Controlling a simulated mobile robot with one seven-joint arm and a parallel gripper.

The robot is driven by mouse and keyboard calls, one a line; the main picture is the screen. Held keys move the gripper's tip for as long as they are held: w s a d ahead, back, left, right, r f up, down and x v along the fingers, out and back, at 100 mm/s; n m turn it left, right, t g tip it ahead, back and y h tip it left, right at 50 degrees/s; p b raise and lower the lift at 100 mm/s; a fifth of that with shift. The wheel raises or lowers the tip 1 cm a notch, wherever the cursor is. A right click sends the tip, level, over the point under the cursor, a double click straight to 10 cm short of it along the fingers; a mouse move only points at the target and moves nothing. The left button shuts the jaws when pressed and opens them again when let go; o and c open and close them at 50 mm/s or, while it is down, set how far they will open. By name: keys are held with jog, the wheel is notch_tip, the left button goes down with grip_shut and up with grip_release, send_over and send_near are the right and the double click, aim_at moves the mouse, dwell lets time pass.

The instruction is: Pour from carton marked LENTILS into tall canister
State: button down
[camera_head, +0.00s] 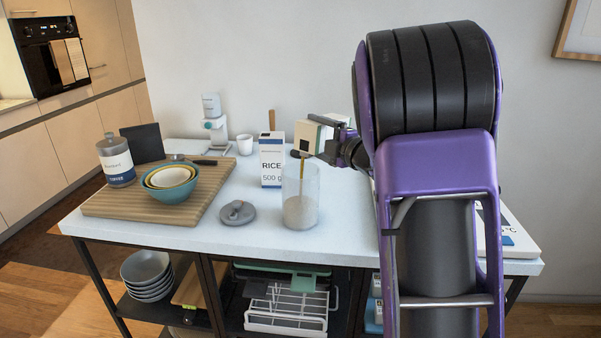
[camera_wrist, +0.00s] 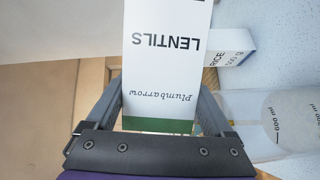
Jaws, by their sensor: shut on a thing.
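The LENTILS carton (camera_head: 307,136) is white with a green end, tipped over on its side above the tall canister (camera_head: 287,185). The wrist view shows its LENTILS face (camera_wrist: 165,70). My gripper (camera_head: 334,137) is shut on the carton, with one finger on each side in the wrist view (camera_wrist: 160,108). A thin golden-brown stream runs from the carton's lower left end down into the canister. The canister is clear, upright and open, with pale contents in its lower part. It also shows at the right of the wrist view (camera_wrist: 270,125), with volume marks.
A RICE carton (camera_head: 271,160) stands just behind and left of the canister. A grey round lid (camera_head: 237,212) lies to its left. A wooden board (camera_head: 110,205) with nested bowls (camera_head: 170,190) and a jar (camera_head: 116,162) fills the counter's left.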

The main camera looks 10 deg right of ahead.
jog(key=shift+a+r+n+b, duration=0.1)
jog(key=shift+r+n+b, duration=0.2)
jog(key=shift+b, duration=0.25)
dwell(0.8)
